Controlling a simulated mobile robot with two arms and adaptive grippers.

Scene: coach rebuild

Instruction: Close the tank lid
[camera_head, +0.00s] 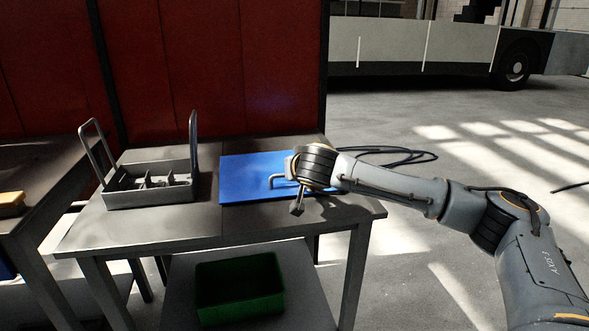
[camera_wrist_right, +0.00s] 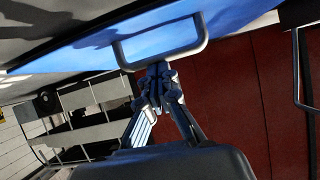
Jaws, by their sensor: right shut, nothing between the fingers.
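The tank lid seems to be the blue panel (camera_head: 240,178) on the right part of the metal table; it looks flat, but I cannot tell how far it is closed. A grey bar handle (camera_head: 273,181) is on its right part, partly behind my right wrist. In the right wrist view the blue panel (camera_wrist_right: 85,55) fills the top, with its U-shaped handle (camera_wrist_right: 202,40) facing my right gripper (camera_wrist_right: 157,72). The fingers are together and empty, their tips close to the handle bar; I cannot tell if they touch. My left gripper is out of view.
A grey compartment tray (camera_head: 150,196) with two upright handles stands on the table's left. A green bin (camera_head: 240,290) sits on the lower shelf. Black cable (camera_head: 400,155) lies behind the table. Red panels (camera_head: 210,70) stand behind. Floor to the right is open.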

